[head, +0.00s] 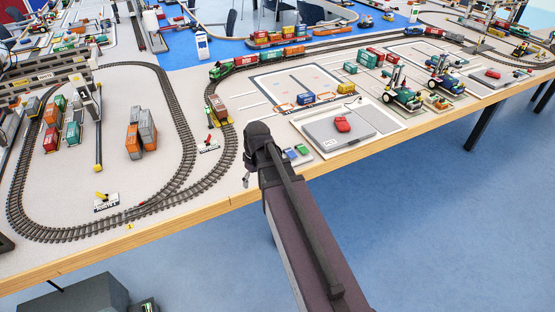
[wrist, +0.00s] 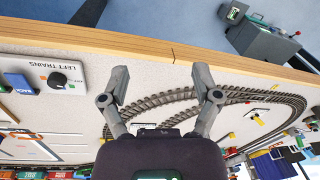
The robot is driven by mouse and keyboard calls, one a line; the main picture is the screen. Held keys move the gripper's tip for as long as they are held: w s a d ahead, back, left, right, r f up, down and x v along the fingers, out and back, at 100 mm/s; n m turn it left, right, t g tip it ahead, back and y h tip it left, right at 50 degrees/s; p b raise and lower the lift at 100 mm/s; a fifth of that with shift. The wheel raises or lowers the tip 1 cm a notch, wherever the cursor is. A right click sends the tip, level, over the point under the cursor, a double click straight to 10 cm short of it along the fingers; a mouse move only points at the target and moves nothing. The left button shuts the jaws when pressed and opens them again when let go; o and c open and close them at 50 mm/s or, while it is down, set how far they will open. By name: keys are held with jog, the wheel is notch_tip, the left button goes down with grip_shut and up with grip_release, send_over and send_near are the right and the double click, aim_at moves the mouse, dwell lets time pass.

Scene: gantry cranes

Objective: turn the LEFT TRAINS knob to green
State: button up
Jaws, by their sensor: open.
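The LEFT TRAINS panel (wrist: 38,68) is a pale plate at the left of the wrist view, close to the table's wooden edge. Its round black knob (wrist: 57,80) sits beside the lettering. The knob's pointer and the small coloured marks around it are too small to read surely. My gripper (wrist: 161,76) is open and empty over the pale table, to the right of the knob and apart from it. In the head view my gripper (head: 247,180) hangs at the table's front edge, left of a small panel (head: 298,159). My arm hides part of that area.
Oval train track (wrist: 262,97) lies to the right in the wrist view. A POINTS box (head: 106,203) stands inside the track in the head view. A grey platform (head: 325,134) with a red piece lies right of my arm.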

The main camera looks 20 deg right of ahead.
jog(key=w+d+n+y, duration=0.1)
jog(key=w+d+n, duration=0.4)
jog(key=d, duration=0.5)
jog(key=w+d+r+n+t+y, duration=0.1)
jog(key=w+d+n+y, duration=0.1)
jog(key=w+d+n, duration=0.3)
jog(key=w+d, duration=0.4)
jog(key=d, duration=0.2)
jog(key=shift+w+r+t, duration=0.25)
jog(key=shift+t, duration=0.05)
jog(key=shift+f, duration=0.2)
jog(key=b+x, duration=1.2)
jog(key=x, duration=0.1)
jog(key=shift+f, duration=0.15)
jog(key=shift+b, duration=0.3)
jog(key=shift+a, duration=0.1)
grip_shut()
